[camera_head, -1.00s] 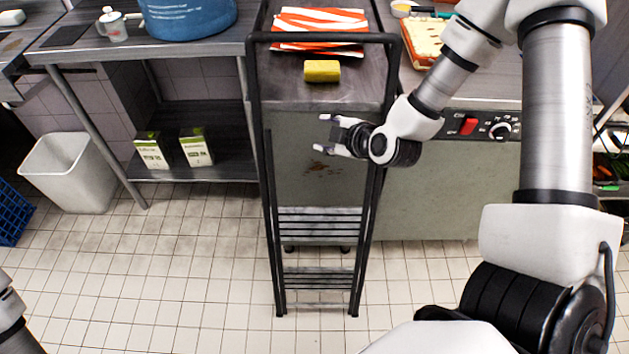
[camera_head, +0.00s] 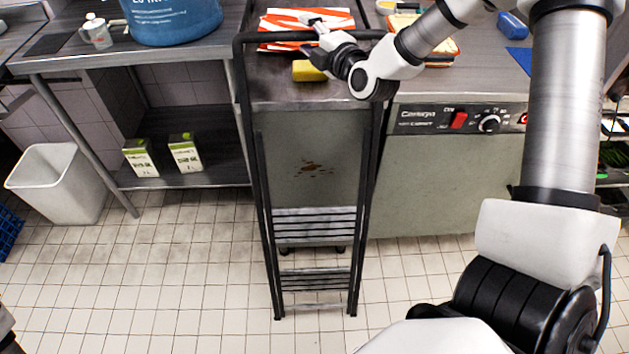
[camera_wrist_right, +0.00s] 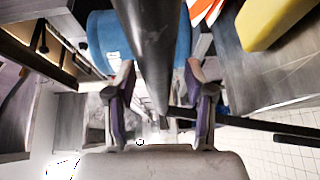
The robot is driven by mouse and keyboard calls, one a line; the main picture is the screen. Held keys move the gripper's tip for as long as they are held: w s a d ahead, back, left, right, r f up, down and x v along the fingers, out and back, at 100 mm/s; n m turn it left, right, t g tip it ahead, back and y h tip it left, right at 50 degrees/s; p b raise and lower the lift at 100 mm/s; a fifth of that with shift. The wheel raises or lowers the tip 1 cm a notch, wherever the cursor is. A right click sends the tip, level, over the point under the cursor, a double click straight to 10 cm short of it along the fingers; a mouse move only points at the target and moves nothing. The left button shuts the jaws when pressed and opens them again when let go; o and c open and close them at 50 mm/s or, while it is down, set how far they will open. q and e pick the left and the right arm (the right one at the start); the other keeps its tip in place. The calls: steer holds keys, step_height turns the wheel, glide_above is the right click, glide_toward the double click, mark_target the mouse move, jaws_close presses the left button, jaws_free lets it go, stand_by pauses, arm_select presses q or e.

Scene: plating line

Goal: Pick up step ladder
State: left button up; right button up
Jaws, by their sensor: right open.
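The step ladder (camera_head: 262,190) stands upright on the floor in the middle of the head view, with a black tubular frame and grey slatted steps. Its top bar crosses in front of the counter. My right gripper (camera_head: 316,38) is at this top bar, right of its middle. In the right wrist view, a dark bar (camera_wrist_right: 150,40) of the ladder runs between the two spread fingers of the right gripper (camera_wrist_right: 163,85). The fingers look open around it, and I cannot tell whether either touches it. My left gripper is out of view.
A yellow sponge (camera_head: 308,71) and a red-and-white striped cloth (camera_head: 285,22) lie on the counter behind the ladder. A blue tub (camera_head: 170,20) stands left, an appliance with a red switch (camera_head: 458,120) right. A white bin (camera_head: 55,185) is on the floor at left.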

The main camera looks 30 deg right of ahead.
steer(key=shift+s+r, duration=0.1)
jaws_close()
steer(key=shift+r, duration=0.15)
steer(key=shift+r, duration=0.1)
